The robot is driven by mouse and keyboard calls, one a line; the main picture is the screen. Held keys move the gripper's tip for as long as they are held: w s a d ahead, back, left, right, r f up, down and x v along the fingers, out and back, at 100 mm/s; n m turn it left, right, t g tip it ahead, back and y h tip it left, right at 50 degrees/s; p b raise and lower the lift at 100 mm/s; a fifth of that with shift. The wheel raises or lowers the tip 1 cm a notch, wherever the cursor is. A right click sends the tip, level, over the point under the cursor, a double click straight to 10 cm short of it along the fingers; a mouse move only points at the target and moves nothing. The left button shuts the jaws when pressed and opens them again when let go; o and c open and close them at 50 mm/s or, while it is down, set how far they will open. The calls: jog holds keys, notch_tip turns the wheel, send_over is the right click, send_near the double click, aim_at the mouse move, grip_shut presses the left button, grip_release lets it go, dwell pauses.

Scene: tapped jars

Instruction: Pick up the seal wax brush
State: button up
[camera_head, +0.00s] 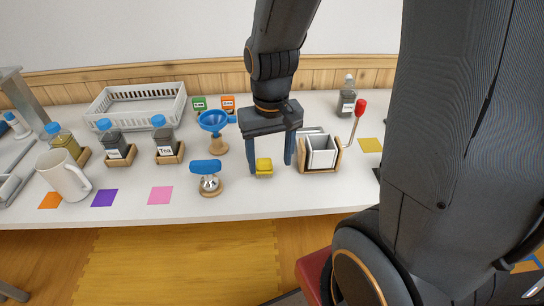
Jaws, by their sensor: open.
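I cannot tell for sure which item is the seal wax brush. A thin bent rod with a red end (360,108) stands upright just right of a wooden-framed holder (305,160) with a white bin (321,152). A small yellow block-like piece (264,168) sits on the table between my gripper's fingers. A blue-topped piece with a shiny metal body (207,175) stands on a round wooden base left of my gripper. My gripper (270,166) points down, open, with its fingers on either side of the yellow piece. Contact with it cannot be made out.
A blue funnel (213,122) on a wooden stand is behind left. Blue-capped jars (115,146), a white mug (64,177) and a white basket (133,104) fill the left side. A dark bottle (347,98) stands back right. The table's front strip is mostly clear.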

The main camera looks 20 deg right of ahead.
jog(key=m+p, duration=0.2)
jog(key=p, duration=0.3)
send_over(264, 158)
jog(key=shift+s+a, duration=0.35)
jog(key=shift+s, duration=0.1)
jog(key=shift+w+f, duration=0.2)
jog(key=shift+w, duration=0.05)
jog(key=shift+w+f+m, duration=0.15)
jog(key=shift+f+m, duration=0.05)
jog(key=shift+m, duration=0.1)
notch_tip(264, 158, down, 2)
jog(key=shift+f+p, duration=0.1)
jog(key=shift+p, duration=0.25)
jog(key=shift+d+f+p, duration=0.15)
jog(key=shift+f+p, duration=0.4)
jog(key=shift+f, duration=0.85)
jog(key=shift+d+f+p, duration=0.15)
jog(key=shift+f+p, duration=0.35)
jog(key=shift+f, duration=0.85)
jog(key=shift+c, duration=0.2)
jog(key=c, duration=1.1)
